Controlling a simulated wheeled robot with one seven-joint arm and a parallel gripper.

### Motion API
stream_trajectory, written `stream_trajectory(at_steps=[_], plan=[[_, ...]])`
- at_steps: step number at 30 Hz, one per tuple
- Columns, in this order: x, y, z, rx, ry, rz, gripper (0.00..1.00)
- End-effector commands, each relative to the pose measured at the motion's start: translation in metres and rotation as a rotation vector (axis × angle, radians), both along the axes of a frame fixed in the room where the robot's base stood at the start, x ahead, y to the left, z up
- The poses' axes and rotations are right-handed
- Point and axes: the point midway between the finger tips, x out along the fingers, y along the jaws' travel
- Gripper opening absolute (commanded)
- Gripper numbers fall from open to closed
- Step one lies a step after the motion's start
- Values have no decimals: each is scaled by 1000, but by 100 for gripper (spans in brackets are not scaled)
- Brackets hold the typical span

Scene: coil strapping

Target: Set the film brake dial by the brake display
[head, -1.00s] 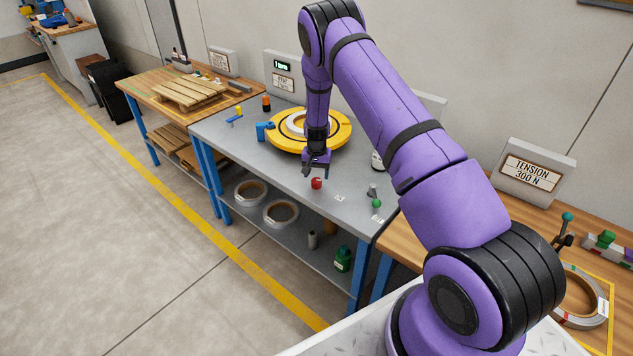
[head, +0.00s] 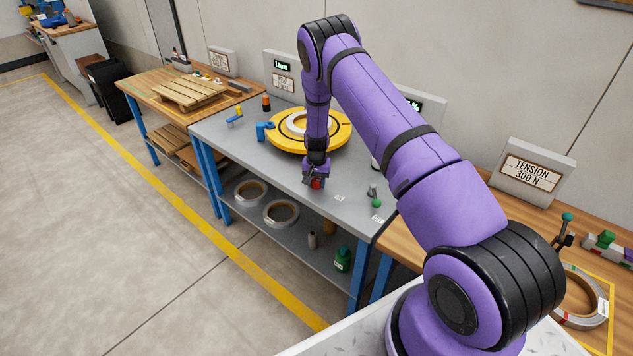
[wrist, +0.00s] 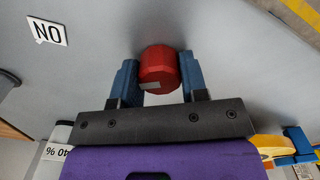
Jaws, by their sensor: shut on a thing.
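The red dial (head: 316,184) is on the grey bench near its front edge, mostly covered by my gripper (head: 315,179) in the head view. In the wrist view the red dial (wrist: 158,70) is a faceted knob with a pale mark on its side. The blue fingers of my gripper (wrist: 160,82) are shut on it, one on each side. A wall display (head: 430,106) behind my arm shows a percent sign in green; its number is hidden in the head view.
A yellow turntable (head: 342,138) with a pale coil stands behind my gripper. A lever with a green knob (head: 376,203) is right of the dial. A small label (wrist: 47,32) lies on the bench. Coils (head: 281,213) rest on the lower shelf.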

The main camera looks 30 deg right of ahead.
Motion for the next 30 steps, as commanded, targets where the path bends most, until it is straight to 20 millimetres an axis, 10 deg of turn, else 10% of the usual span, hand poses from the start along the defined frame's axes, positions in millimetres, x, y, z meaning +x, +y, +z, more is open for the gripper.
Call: stream_trajectory(at_steps=[23, 24, 27, 30], plan=[[0, 0, 0, 0, 1, 472, 17], [0, 0, 0, 0, 1, 471, 43], [0, 0, 0, 0, 1, 471, 66], [0, 0, 0, 0, 1, 470, 66]])
